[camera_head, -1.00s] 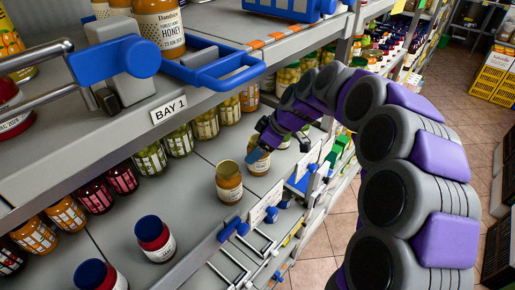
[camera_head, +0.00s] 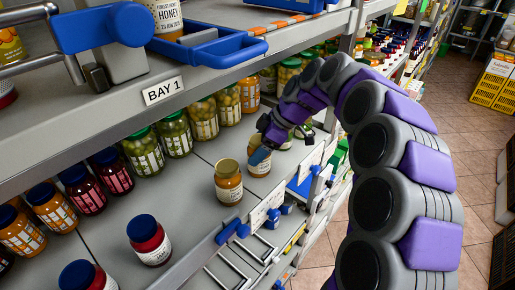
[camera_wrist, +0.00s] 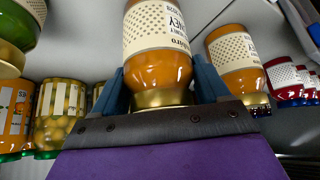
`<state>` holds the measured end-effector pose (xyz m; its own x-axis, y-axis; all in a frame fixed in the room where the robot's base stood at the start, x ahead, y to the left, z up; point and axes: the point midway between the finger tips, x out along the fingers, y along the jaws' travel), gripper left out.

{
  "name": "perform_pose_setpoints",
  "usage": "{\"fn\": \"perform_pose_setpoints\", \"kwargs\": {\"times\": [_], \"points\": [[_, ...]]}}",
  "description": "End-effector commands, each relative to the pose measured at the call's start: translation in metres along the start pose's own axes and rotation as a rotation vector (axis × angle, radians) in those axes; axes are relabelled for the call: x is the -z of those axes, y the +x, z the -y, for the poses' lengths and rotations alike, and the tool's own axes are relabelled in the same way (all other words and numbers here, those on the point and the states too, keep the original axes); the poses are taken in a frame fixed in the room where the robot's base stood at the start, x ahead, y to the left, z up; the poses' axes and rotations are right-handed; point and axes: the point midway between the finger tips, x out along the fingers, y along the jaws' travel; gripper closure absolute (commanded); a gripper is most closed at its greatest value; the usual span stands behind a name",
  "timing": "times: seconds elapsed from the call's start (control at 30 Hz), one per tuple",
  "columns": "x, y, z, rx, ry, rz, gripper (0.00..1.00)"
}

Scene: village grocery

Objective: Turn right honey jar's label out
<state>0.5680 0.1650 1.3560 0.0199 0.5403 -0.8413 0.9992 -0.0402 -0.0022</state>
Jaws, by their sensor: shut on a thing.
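The right honey jar (camera_head: 259,168) stands upright on the lower shelf, amber with a gold lid and a pale label. Dotted label pattern faces that camera, with the printed name towards the right edge. The left honey jar (camera_head: 228,184) stands close beside it, apart, and also shows in the wrist view (camera_wrist: 236,62).
Green-lidded pickle jars (camera_head: 174,133) line the shelf behind. A blue-lidded red jar (camera_head: 149,240) stands nearer on the left. The upper shelf edge with the BAY 1 tag (camera_head: 163,89) overhangs. Metal and blue shelf-front fittings (camera_head: 265,215) lie near the arm.

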Motion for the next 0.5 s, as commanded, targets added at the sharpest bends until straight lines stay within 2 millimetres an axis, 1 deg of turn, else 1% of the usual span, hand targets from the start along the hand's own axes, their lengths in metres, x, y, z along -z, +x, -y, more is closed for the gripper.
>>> {"fn": "perform_pose_setpoints", "kwargs": {"times": [0.2, 0.23, 0.4, 0.47, 0.5], "points": [[0.0007, -0.0008, -0.0001, -0.002, 0.000, -0.001, 0.87], [0.0008, -0.0009, -0.0002, -0.002, 0.000, -0.001, 0.23], [0.0005, -0.0005, -0.0005, -0.001, 0.000, -0.001, 0.07], [0.0005, -0.0003, -0.0005, -0.001, 0.001, -0.001, 0.01], [0.0005, -0.0002, -0.0007, -0.001, 0.001, -0.001, 0.00]]}}
